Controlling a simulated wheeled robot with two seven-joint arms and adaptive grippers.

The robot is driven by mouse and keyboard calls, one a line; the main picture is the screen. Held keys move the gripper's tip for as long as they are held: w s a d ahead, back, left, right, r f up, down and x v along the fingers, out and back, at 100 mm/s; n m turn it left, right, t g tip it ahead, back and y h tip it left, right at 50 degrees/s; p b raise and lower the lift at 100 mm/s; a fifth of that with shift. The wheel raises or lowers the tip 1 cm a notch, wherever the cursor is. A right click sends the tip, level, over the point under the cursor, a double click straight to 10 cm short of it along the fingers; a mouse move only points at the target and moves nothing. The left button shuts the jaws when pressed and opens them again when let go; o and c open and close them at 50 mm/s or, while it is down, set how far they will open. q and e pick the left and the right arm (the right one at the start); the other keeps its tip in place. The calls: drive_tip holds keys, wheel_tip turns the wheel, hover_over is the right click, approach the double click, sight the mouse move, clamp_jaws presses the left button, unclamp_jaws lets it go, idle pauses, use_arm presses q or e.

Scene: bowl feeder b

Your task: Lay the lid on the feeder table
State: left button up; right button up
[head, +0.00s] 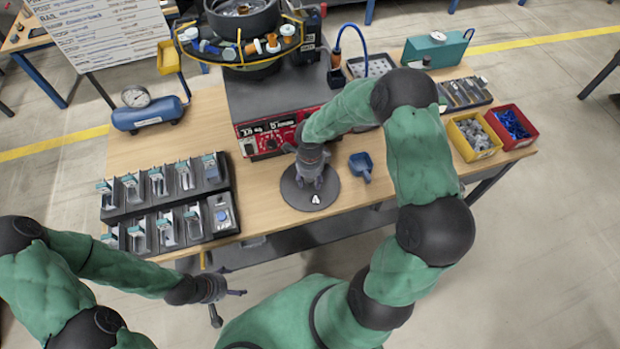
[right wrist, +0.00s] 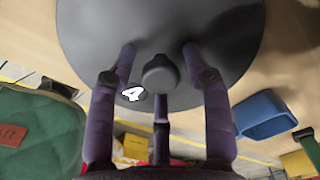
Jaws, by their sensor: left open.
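The lid is a dark grey disc (head: 327,195) with a white number 4 near its edge. It appears to lie flat on the wooden table, in front of the red-faced control box. In the right wrist view the lid (right wrist: 215,35) fills the upper middle, and its round knob (right wrist: 160,72) stands between my fingers. My right gripper (head: 315,182) is over the lid; its fingers (right wrist: 160,62) are spread around the knob with gaps on both sides. My left gripper (head: 228,302) is open and empty, in front of the table's front edge.
The bowl feeder (head: 245,20) stands behind on the control box (head: 268,138). A blue scoop (head: 361,166) lies just right of the lid. Black racks (head: 218,180) stand at left, a blue tank (head: 147,114) behind them. Yellow (head: 474,137) and red (head: 512,127) bins are at right.

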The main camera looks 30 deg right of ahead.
idle(0.3)
drive_tip(key=shift+r, duration=0.2)
wheel_tip(320, 180, up, 12)
drive_tip(key=p, duration=0.3)
